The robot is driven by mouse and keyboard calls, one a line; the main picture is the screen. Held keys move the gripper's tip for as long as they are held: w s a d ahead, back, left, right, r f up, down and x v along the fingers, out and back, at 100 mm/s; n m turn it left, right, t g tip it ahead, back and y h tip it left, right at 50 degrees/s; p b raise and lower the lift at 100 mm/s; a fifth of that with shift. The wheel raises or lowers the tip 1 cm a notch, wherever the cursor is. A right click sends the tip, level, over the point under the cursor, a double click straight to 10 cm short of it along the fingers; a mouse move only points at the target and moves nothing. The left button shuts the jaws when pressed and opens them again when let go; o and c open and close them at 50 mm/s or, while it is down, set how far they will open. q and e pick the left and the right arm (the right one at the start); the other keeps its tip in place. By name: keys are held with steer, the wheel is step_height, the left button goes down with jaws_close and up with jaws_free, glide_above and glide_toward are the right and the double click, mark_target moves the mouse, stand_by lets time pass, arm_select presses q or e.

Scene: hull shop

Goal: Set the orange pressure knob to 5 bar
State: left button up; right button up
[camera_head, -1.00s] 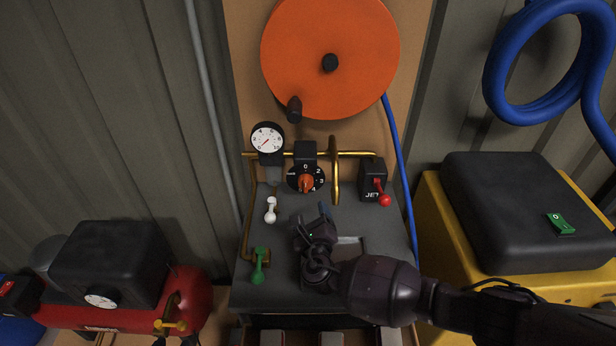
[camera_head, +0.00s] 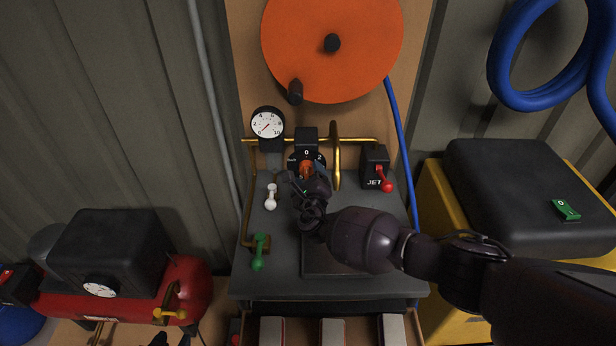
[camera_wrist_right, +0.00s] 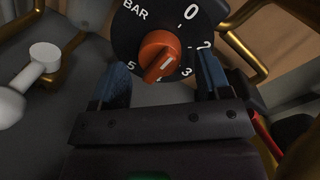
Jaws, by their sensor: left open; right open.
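The orange pressure knob (camera_wrist_right: 158,52) sits on a round black dial (camera_wrist_right: 128,40) marked BAR, with 0, 2, 3 and 5 readable in the right wrist view. Its raised grip points down and covers the place between 3 and 5; the exact setting is hard to tell. In the head view the knob (camera_head: 306,169) is partly hidden by my right gripper (camera_head: 309,181). That gripper is open, its blue-padded fingers on either side of the knob, with no clear contact. Two dark tips of my left gripper (camera_head: 172,340) show at the bottom edge, apart and empty.
A pressure gauge (camera_head: 267,124) stands left of the dial and a red-handled JET lever (camera_head: 386,184) right. White (camera_head: 271,197) and green (camera_head: 259,252) valve handles and brass pipes (camera_head: 337,165) are close by. An orange reel (camera_head: 350,45) hangs above.

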arm_select(q)
steer(key=shift+s+f, duration=0.1)
steer(key=shift+f, duration=0.25)
arm_select(e)
steer(key=shift+w, duration=0.55)
steer(key=c, duration=0.9)
arm_select(q)
steer(key=shift+s, duration=0.2)
